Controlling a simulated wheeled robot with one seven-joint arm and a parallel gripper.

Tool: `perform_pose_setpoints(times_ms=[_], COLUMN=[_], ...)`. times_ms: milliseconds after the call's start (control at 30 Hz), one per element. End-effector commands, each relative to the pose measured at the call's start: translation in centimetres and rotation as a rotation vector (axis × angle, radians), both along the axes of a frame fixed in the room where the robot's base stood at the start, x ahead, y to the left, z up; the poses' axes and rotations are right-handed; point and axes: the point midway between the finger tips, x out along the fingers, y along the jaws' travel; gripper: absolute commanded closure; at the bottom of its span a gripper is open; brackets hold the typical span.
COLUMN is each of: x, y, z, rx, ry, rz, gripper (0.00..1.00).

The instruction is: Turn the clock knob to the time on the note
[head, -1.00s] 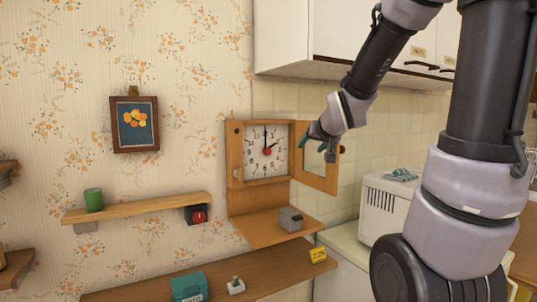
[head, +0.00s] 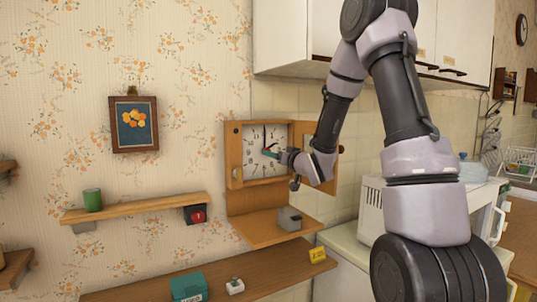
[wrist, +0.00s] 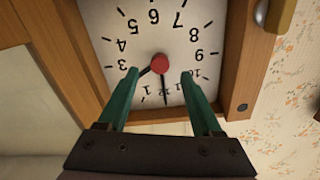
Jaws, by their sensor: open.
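The wooden wall clock (head: 249,137) stands with its white dial facing out. In the wrist view the dial (wrist: 180,28) appears upside down, with the red knob (wrist: 160,63) at its centre. The long black hand points close to 12; the short one points towards the 2 side, partly hidden by a finger. My gripper (wrist: 159,74) is open, its green fingertips on either side of the knob, with gaps visible. In the head view my gripper (head: 269,153) is in front of the dial and hides the knob. A yellow note (head: 318,255) lies on the lower shelf, its writing too small to read surely.
The clock's framed door (head: 308,135) is open to the right, close beside my wrist. A grey box (head: 289,218) sits on the ledge below. A teal box (head: 188,286) and a small grey switch (head: 235,286) stand on the lower shelf. White cupboards (head: 285,35) hang above right.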

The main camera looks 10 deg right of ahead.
Motion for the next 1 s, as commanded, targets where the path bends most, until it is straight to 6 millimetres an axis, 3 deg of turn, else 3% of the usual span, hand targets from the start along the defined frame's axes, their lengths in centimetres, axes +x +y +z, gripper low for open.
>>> perform_pose_setpoints(times_ms=[100,300,667,700,867,1000], x=[2.1,4.3,4.9,4.9,4.9,4.9], y=[0.8,1.4,1.6,1.6,1.6,1.6], z=[0.0,0.0,0.0,0.0,0.0,0.0], rx=[0.001,0.0,0.0,0.0,0.0,0.0], ry=[0.0,0.0,0.0,0.0,0.0,0.0], rz=[0.002,0.0,-0.001,-0.001,-0.001,-0.001], gripper=[0.33,0.33,0.33,0.41,1.0,1.0])
